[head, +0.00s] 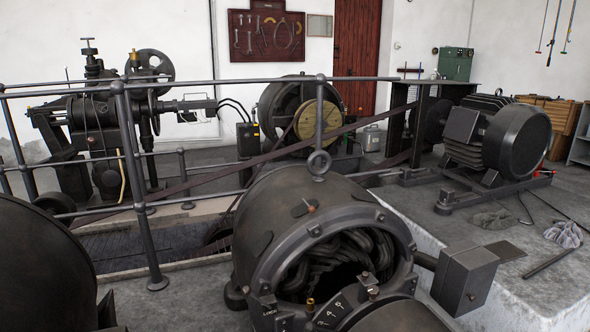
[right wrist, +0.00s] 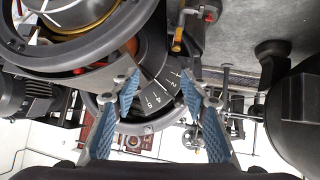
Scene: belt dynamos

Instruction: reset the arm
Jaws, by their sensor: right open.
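My right gripper (right wrist: 160,88) shows in the right wrist view. Its two blue-padded fingers stand wide apart with nothing held between them. Beyond the fingertips is a dark curved plate with numbers (right wrist: 155,100) on the dynamo. The same numbered plate shows at the bottom of the head view (head: 331,312), at the front of the large dark dynamo (head: 300,215). I cannot tell whether a fingertip touches the plate. Neither gripper shows in the head view, and my left gripper is in no view.
A metal railing (head: 130,180) runs behind the dynamo. A grey box (head: 466,276) juts from its right side. A motor (head: 500,135) stands on the raised concrete floor, with gloves (head: 563,234) and rods nearby. A tool board (head: 266,36) hangs on the back wall.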

